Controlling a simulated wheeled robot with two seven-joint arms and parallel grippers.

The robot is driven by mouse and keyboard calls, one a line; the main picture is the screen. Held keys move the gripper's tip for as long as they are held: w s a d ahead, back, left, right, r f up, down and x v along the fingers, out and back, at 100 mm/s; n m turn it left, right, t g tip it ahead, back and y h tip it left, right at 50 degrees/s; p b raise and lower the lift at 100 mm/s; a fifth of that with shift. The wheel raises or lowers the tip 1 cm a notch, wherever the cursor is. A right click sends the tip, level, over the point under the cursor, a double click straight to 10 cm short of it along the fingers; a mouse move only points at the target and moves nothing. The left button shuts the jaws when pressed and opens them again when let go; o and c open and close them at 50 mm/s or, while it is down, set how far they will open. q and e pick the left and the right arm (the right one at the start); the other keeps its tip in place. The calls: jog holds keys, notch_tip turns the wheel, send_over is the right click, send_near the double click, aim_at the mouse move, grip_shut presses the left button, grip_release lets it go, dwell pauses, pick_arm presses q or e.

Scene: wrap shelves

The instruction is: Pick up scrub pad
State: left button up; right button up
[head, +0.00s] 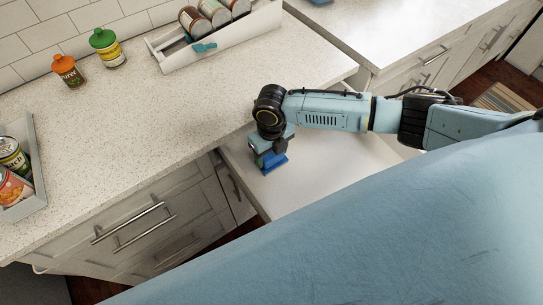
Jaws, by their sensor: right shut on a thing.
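The scrub pad (275,164) is a small blue block in the head view, just below my right gripper. My right gripper (270,155) points down at the corner of the white lower surface (315,182), beside the speckled counter's edge. It is shut on the scrub pad, and the fingers hide its upper part. I cannot tell whether the pad touches the surface beneath it. My left gripper is not in view.
The speckled counter (170,110) holds an orange-lidded jar (68,72), a green-lidded jar (107,48) and a white tray (225,40) with several cans. A grey tray (30,150) with cans stands at the left. Cabinet drawers with handles (140,228) are below.

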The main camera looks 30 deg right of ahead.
aim_at(271, 154)
jog(key=shift+r, duration=0.15)
notch_tip(271, 154, up, 10)
jog(key=p, duration=0.1)
dwell(0.3)
